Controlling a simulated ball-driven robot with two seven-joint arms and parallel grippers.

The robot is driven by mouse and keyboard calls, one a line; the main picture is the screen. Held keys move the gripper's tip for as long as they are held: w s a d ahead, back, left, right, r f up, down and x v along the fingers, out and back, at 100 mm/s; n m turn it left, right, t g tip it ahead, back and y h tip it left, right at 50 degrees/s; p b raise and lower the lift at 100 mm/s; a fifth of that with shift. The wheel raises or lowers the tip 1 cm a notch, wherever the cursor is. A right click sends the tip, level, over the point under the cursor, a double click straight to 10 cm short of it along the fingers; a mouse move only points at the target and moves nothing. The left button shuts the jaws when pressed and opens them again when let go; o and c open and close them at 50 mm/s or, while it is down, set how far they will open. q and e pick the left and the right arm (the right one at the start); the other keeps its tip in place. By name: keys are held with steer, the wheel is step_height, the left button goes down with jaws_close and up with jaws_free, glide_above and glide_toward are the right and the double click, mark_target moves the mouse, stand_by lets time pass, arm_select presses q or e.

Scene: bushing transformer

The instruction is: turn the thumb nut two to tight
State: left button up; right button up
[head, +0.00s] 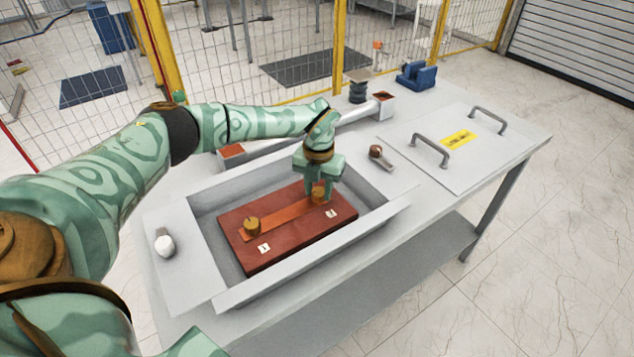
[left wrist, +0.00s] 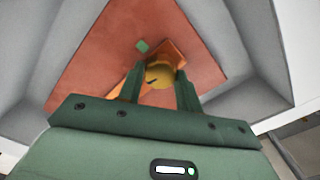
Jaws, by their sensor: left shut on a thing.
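The dark red board (head: 285,245) lies in the grey open-topped box (head: 205,225) on the table. An orange-brown bar (head: 283,218) runs across the board. A brass thumb nut (head: 252,226) stands free at the bar's left end, near a white label that seems to read 1. Thumb nut two (head: 319,194) is at the right end, near the other label (head: 331,213). My left gripper (head: 319,199) points down and is shut on thumb nut two. In the left wrist view, the yellow nut (left wrist: 160,76) sits between the two green fingers (left wrist: 159,82). My right gripper is not seen.
Box walls surround the board. A white knob (head: 165,245) is on the left flange; a brown ball-ended part (head: 377,152) lies right. A lid plate (head: 455,145) with two handles, a grey tube (head: 340,121) and a blue block (head: 417,76) occupy the table beyond.

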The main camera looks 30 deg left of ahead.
arm_select(q)
steer(key=m, duration=0.2)
steer(key=m+p, duration=0.1)
steer(key=shift+r+m+p, duration=0.2)
steer(key=shift+m+p, duration=0.1)
steer(key=shift+m, duration=0.1)
steer(key=m+p, duration=0.1)
steer(key=m, duration=0.2)
steer(key=shift+w+m, duration=0.1)
steer(key=shift+m, duration=0.2)
steer(key=m, duration=0.3)
steer(key=shift+a+f+m+p, duration=0.1)
steer(key=shift+m+p, duration=0.2)
steer(key=shift+m, duration=1.9)
steer(key=o, duration=1)
